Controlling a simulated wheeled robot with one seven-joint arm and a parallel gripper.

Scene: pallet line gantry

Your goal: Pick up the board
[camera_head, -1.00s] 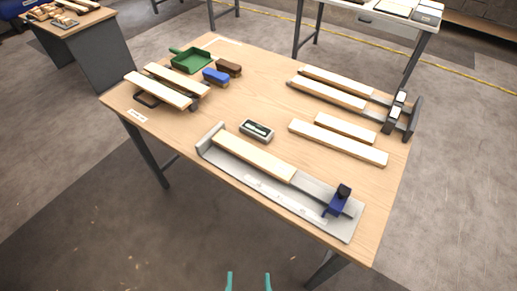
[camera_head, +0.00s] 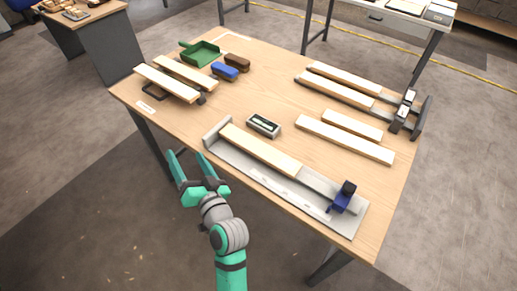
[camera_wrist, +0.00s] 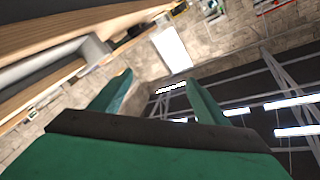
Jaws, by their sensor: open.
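Several pale wooden boards lie on the table (camera_head: 285,95) in the head view; I cannot tell which one is meant. One board (camera_head: 260,150) lies in the grey tray-like jig (camera_head: 318,208) along the front edge. A long board (camera_head: 345,139) and a shorter board (camera_head: 352,125) lie side by side at the right. Two boards (camera_head: 338,94) rest on the clamp frame at the back right, and two (camera_head: 166,83) on dark supports at the left. My gripper (camera_head: 187,156) is open and empty near the front edge, left of the jig. Its spread fingers (camera_wrist: 158,80) show in the wrist view.
A small grey box (camera_head: 263,125) sits behind the jig. A green dustpan (camera_head: 201,54), a blue brush (camera_head: 225,72) and a brown block (camera_head: 237,62) are at the back left. Bare tabletop lies between these groups.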

